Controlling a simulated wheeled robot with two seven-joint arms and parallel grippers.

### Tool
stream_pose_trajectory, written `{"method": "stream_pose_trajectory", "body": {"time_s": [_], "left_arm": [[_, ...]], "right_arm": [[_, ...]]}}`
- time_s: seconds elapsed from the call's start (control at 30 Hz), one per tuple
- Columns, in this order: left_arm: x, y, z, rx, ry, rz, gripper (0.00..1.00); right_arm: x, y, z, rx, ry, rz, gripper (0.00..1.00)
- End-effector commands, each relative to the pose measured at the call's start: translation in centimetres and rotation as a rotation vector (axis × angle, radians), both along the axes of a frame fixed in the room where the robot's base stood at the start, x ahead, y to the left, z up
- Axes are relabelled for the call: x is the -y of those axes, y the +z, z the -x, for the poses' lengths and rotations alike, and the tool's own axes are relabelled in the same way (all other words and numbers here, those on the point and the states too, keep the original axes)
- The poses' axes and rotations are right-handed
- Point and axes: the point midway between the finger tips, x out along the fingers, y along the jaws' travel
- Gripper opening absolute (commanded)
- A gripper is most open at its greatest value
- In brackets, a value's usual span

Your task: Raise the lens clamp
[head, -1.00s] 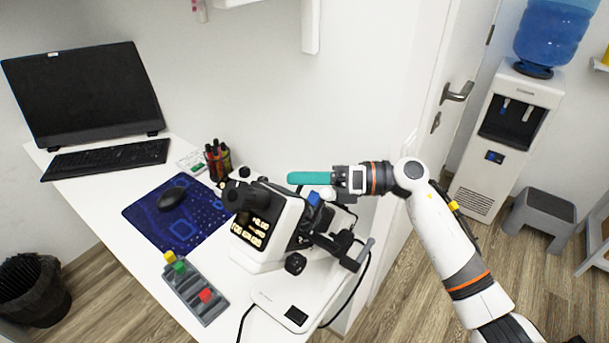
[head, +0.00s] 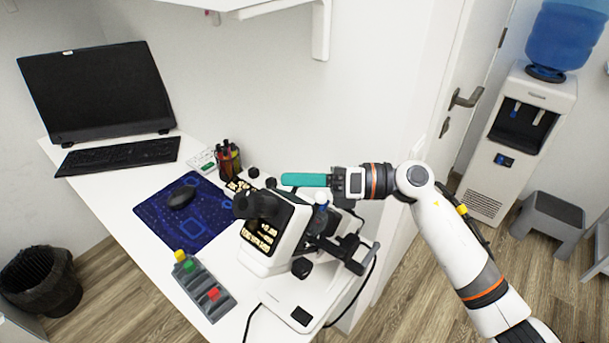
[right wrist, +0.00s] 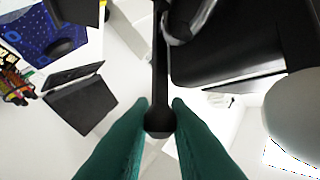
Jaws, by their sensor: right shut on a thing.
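The lens meter (head: 283,240), a white and black device with a dark eyepiece (head: 258,205), stands on the white desk. My right gripper (head: 284,180) reaches over it from the right, its teal fingers pointing left. In the right wrist view, the fingers (right wrist: 160,110) are shut on the round black end of a dark rod (right wrist: 160,75), which appears to be the lens clamp. The fingers hide the held part in the head view. My left gripper is in neither view.
A grey tray with coloured blocks (head: 205,290), a blue mat (head: 185,225) with a mouse (head: 181,197), and a pen holder (head: 228,160) share the desk (head: 150,200). A wall shelf (head: 320,30) hangs above. A water cooler (head: 515,140) stands at the right.

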Motion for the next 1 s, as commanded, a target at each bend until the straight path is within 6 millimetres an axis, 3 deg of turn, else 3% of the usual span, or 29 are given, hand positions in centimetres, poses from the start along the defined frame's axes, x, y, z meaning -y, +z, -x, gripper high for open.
{"method": "stream_pose_trajectory", "body": {"time_s": [0.1,0.13,0.23,0.5,0.63,1.0], "left_arm": [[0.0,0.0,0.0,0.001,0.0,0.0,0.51],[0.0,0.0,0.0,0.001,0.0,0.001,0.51],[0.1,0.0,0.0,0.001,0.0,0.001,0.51],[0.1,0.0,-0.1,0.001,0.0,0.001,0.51],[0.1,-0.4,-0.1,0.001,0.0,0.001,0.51],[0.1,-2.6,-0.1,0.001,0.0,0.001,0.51]], "right_arm": [[0.0,0.4,0.0,0.004,0.001,-0.007,0.0],[0.0,0.4,0.0,0.004,0.001,-0.007,0.19],[0.0,0.4,0.0,0.003,0.001,-0.007,0.34],[0.1,0.2,-0.1,0.002,-0.001,-0.004,0.34],[1.1,0.0,-0.1,0.002,-0.005,-0.003,0.34],[8.6,-0.1,0.0,0.003,-0.003,-0.002,0.34]]}}
